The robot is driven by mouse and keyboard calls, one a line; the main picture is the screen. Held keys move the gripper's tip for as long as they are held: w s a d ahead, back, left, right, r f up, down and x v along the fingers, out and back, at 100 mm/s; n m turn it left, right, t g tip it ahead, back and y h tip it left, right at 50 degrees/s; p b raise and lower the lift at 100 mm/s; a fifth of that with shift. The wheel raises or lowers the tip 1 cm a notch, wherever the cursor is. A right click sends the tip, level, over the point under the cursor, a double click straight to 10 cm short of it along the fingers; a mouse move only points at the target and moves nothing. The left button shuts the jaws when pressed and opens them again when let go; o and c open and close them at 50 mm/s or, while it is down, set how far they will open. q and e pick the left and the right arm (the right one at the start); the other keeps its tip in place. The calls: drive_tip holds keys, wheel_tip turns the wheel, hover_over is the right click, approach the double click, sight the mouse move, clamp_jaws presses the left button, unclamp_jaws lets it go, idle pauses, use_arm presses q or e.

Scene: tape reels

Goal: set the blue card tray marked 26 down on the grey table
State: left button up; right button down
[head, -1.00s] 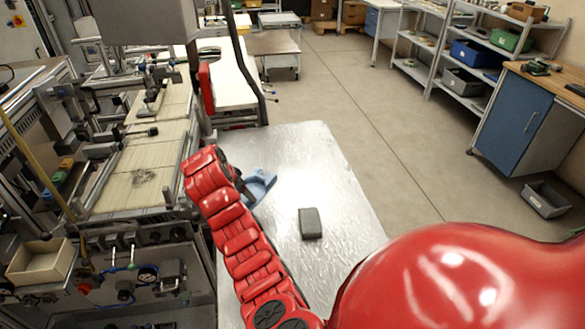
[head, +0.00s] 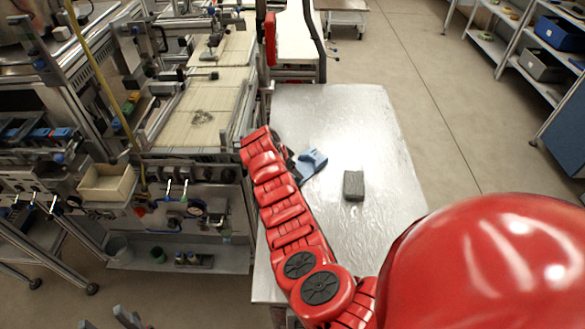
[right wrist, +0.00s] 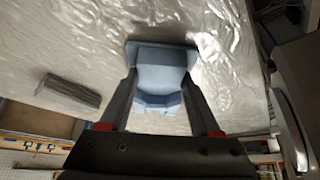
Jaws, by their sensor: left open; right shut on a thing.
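The blue card tray (head: 313,163) is over the left part of the grey table (head: 385,130). My right gripper (right wrist: 158,82) is shut on it; the tray (right wrist: 162,75) sits between the two fingers in the right wrist view. The number on it cannot be read. I cannot tell whether its underside touches the table. In the head view my red right arm covers part of the tray's left side and the right fingers. My left gripper (head: 103,316) shows at the bottom left edge, open and empty, away from the table and mostly cut off.
A dark grey block (head: 353,185) lies on the table to the right of the tray. The table's far and right parts are clear. A machine bench with a conveyor (head: 200,112) and an open bin (head: 106,182) stands along the table's left side.

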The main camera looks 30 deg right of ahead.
drive_tip(key=shift+f, duration=0.15)
drive_tip(key=shift+c, duration=0.5)
unclamp_jaws()
